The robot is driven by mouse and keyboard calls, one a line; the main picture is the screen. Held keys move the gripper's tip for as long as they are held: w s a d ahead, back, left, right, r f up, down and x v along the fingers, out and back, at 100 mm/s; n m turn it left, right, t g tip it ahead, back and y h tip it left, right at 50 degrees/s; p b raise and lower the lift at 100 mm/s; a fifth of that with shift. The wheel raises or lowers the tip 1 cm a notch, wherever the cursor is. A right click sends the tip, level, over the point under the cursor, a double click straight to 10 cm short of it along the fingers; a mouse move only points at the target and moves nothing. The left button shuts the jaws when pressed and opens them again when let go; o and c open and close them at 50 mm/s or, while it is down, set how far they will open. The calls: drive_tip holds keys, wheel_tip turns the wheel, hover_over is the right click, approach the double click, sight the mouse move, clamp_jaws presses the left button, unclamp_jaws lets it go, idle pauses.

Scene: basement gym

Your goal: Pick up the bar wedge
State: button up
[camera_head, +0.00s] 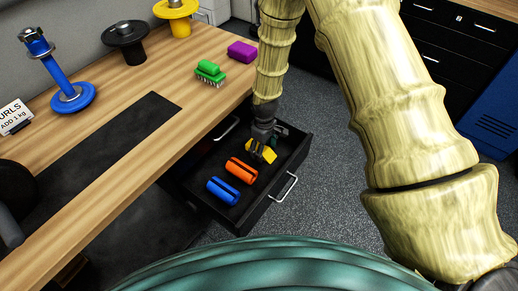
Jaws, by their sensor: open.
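A yellow, wedge-like block (262,151), which looks like the bar wedge, is in the open black drawer (268,199), at its far end. My gripper (261,146) is open and points down right at the yellow block. Its dark fingers cover part of the block. I cannot tell whether they touch it or have it between them. My pale, ribbed arm hangs down over the drawer from above.
An orange piece (241,171) and a blue piece (222,191) lie nearer in the drawer. Grey floor is clear at right.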

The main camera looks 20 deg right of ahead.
drive_tip(key=shift+f, duration=0.2)
drive_tip(key=shift+c, duration=0.2)
drive_tip(key=c, duration=1.1)
drive_tip(key=shift+c, duration=0.2)
